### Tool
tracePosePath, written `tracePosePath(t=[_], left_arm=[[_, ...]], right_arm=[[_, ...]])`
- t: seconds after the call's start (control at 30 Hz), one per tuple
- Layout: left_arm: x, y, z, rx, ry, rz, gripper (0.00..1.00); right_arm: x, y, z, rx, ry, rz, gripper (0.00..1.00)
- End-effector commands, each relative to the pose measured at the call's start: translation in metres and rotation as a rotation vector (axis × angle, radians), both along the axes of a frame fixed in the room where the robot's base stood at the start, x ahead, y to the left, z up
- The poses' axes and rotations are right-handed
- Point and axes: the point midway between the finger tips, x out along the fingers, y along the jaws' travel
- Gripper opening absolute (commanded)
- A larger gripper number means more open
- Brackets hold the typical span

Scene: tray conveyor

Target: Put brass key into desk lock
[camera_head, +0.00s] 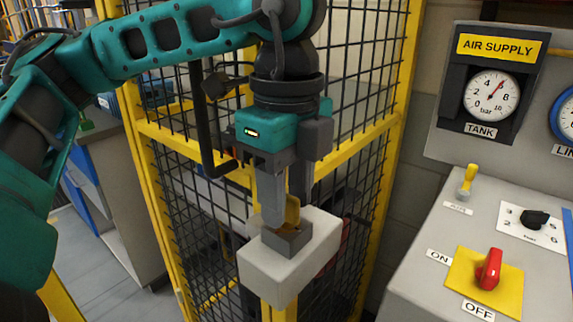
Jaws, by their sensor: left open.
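The brass key (292,210) shows as a small brass-yellow piece standing at a dark grey block (288,240) on top of a light grey box (273,275). My left gripper (286,213) points down over this block, its fingers open on either side of the brass piece. The near finger partly hides the piece, and its lower end is not visible. I cannot tell whether the fingers touch it. My right gripper is out of view.
A yellow-framed black mesh fence (371,180) stands close behind the grey box. The grey desk (425,262) at right carries a red ON/OFF switch (488,270) and a black knob (535,218). An air supply gauge (491,96) is on the panel above.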

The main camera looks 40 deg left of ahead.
Motion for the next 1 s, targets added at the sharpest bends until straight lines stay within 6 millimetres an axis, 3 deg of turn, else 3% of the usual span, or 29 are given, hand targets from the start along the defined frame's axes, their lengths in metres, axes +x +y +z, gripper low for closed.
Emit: tracePosePath(t=[0.37,0.8,1.0], left_arm=[[0.0001,0.0000,-0.0059,-0.001,-0.001,0.000,0.40],[0.0001,0.0000,-0.0056,-0.001,0.000,0.000,0.00],[0.0001,0.0000,-0.0054,-0.001,-0.001,0.000,0.00]], right_arm=[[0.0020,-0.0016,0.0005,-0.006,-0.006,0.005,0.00],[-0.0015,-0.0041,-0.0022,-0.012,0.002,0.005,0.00],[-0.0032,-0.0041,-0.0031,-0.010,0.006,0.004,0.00]])
